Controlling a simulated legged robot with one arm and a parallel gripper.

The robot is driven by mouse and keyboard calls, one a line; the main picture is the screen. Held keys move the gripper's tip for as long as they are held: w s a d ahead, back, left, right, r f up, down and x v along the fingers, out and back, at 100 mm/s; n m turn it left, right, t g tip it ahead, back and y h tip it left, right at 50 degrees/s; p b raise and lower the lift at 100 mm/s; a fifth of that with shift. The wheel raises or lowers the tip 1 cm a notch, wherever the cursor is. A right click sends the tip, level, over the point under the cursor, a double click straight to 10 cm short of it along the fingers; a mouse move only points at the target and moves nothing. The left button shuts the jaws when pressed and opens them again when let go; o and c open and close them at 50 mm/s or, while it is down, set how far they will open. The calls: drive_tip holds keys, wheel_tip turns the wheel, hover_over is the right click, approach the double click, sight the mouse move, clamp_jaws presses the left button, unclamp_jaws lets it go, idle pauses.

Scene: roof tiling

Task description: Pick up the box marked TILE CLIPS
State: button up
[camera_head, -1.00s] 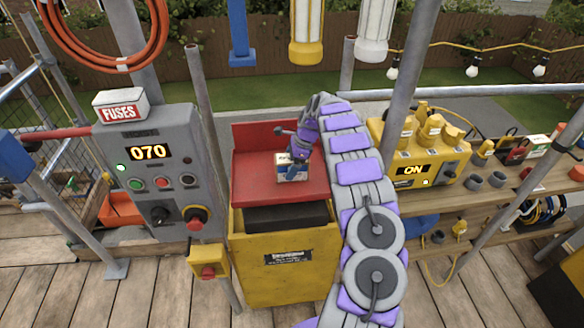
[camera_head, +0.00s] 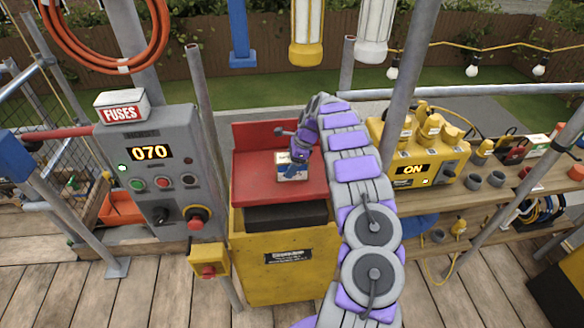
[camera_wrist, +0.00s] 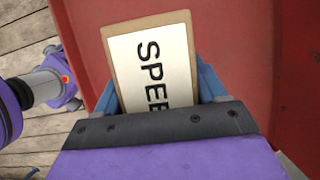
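A small box with a cream label and brown edges (camera_wrist: 152,62) shows in the wrist view. Its visible letters read "SPEE", with the rest hidden behind my gripper's palm. I do not see the words TILE CLIPS. In the head view the box (camera_head: 284,160) is on or just above the red top of the yellow cabinet, its print too small to read. My gripper (camera_head: 291,171) is at the box, reaching down over it. In the wrist view my gripper's blue fingers (camera_wrist: 160,88) lie along both sides of the box. I cannot tell whether they press on it.
The yellow cabinet (camera_head: 285,287) has a red top (camera_head: 252,170) with a raised back. A grey panel (camera_head: 150,180) reading 070 and a FUSES box (camera_head: 122,106) stand left. Scaffold poles (camera_head: 210,150) stand around.

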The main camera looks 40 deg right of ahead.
drive_tip(key=c, duration=1)
drive_tip(key=shift+d+r+b, duration=0.15)
drive_tip(key=shift+b, duration=0.35)
